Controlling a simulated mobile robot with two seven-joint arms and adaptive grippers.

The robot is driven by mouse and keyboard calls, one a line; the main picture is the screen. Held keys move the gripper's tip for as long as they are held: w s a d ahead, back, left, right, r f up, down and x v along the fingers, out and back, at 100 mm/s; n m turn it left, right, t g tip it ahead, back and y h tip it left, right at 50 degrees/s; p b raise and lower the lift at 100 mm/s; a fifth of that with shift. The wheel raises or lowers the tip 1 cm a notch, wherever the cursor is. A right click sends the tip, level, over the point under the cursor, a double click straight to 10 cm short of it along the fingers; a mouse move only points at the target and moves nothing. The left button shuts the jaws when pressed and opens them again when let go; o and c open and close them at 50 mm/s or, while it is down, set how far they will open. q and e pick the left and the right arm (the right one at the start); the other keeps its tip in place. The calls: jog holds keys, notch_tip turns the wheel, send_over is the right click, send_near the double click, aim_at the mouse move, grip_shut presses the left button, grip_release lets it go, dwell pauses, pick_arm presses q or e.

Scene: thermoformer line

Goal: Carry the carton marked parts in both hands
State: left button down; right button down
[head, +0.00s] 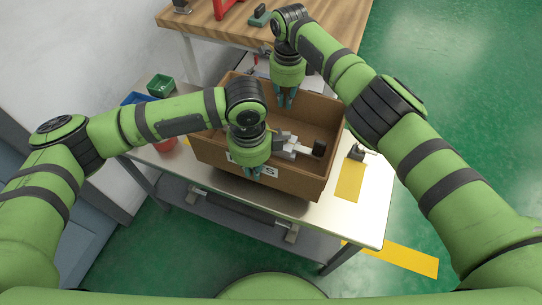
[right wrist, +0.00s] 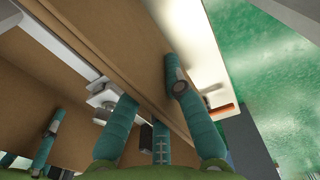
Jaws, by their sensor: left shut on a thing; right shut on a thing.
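The carton (head: 303,186) is a brown open-topped box in the middle of the head view. Its front label is partly covered by my left gripper, leaving only some letters readable. My left gripper (head: 252,173) is shut on the near wall. My right gripper (head: 285,98) is shut on the far wall. In the right wrist view, the carton wall (right wrist: 150,45) runs between the teal fingers of my right gripper (right wrist: 158,115). A grey metal part with a black end (head: 292,145) lies inside the carton. I cannot tell whether the carton touches the table.
The pale table (head: 376,205) lies under the carton, whose near side reaches about the table's front edge. A small clamp-like part (head: 358,152) stands right of it. Green (head: 160,86) and blue bins (head: 137,98) are at left. A wooden bench (head: 235,30) stands behind.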

aim_at(285, 117)
pick_arm(q)
jog(key=shift+f, duration=0.2)
pick_arm(e)
jog(key=shift+w, duration=0.1)
